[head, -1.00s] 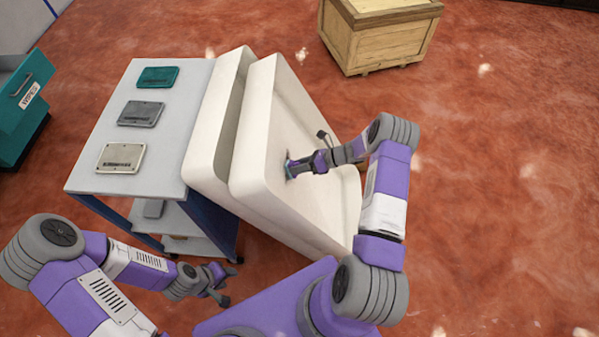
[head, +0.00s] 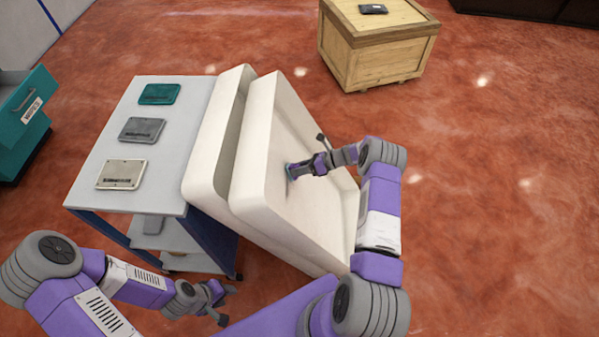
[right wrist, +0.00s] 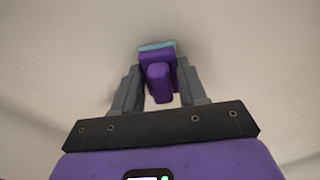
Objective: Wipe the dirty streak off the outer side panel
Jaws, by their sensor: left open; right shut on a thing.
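The white outer side panel (head: 262,205) is a tilted, tray-like shell with raised rims, right of a second white shell. My right gripper (head: 300,170) is over its inner face, shut on a wiper. The wiper has a purple handle (right wrist: 160,80) and a light blue pad (right wrist: 156,45) in the right wrist view. The pad is against or very close to the panel. A faint dark patch surrounds the pad; I cannot tell streak from shadow. My left gripper (head: 220,301) is open and empty, low in front of the cart.
A cart (head: 88,190) at left carries a teal, a grey and a beige plate (head: 121,174). A second white shell (head: 207,165) stands between cart and panel. A wooden crate (head: 375,60) stands at the back, and a teal bin (head: 20,125) at far left. The right floor is clear.

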